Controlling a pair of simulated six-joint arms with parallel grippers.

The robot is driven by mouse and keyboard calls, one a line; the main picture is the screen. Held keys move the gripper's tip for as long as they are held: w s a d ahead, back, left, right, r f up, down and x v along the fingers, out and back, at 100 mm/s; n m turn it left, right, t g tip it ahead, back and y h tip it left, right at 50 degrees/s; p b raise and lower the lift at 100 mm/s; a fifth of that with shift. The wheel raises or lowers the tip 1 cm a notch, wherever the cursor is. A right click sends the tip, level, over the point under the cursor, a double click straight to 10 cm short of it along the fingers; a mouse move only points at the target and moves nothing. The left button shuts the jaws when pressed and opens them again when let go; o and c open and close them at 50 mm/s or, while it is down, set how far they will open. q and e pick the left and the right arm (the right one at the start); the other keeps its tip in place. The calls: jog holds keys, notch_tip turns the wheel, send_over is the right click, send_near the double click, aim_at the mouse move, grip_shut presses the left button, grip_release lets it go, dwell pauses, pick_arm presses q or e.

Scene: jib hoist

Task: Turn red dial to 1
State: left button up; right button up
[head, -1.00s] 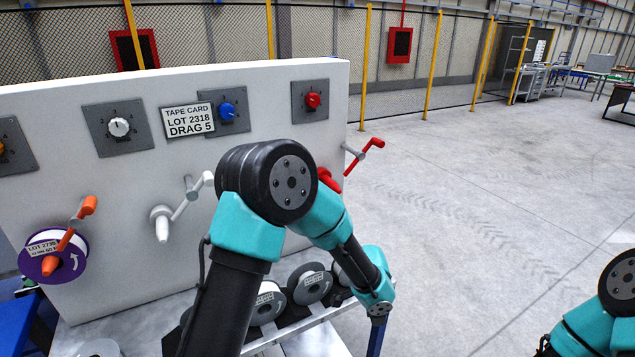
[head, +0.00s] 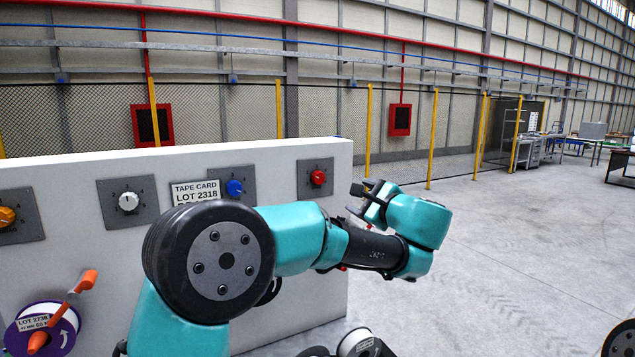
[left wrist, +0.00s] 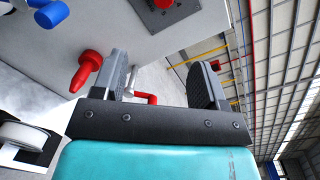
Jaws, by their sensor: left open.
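The red dial (head: 318,177) sits on a grey square plate at the upper right of the white panel (head: 270,165). Its number marks are too small to read. My left gripper (head: 357,199) is open and empty, just right of the dial plate and a little lower, apart from the dial. In the left wrist view its two fingers (left wrist: 160,82) stand apart with nothing between them in their grip. The red dial's base (left wrist: 165,6) shows at the top edge there. My right gripper is not in view; only a piece of my right arm shows.
A blue dial (head: 234,188), a white dial (head: 128,202) and an orange dial (head: 7,216) are left on the panel. A red crank handle (left wrist: 86,70) is close beside one left finger. A tape card (head: 194,192) hangs by the blue dial. Open floor lies right.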

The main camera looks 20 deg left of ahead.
aim_at(320, 179)
pick_arm(q)
jog(key=shift+s+r, duration=0.15)
jog(key=shift+r, duration=0.25)
jog(key=shift+a, duration=0.1)
jog(key=x, duration=1.7)
jog(key=shift+a, duration=0.15)
jog(key=c, duration=0.9)
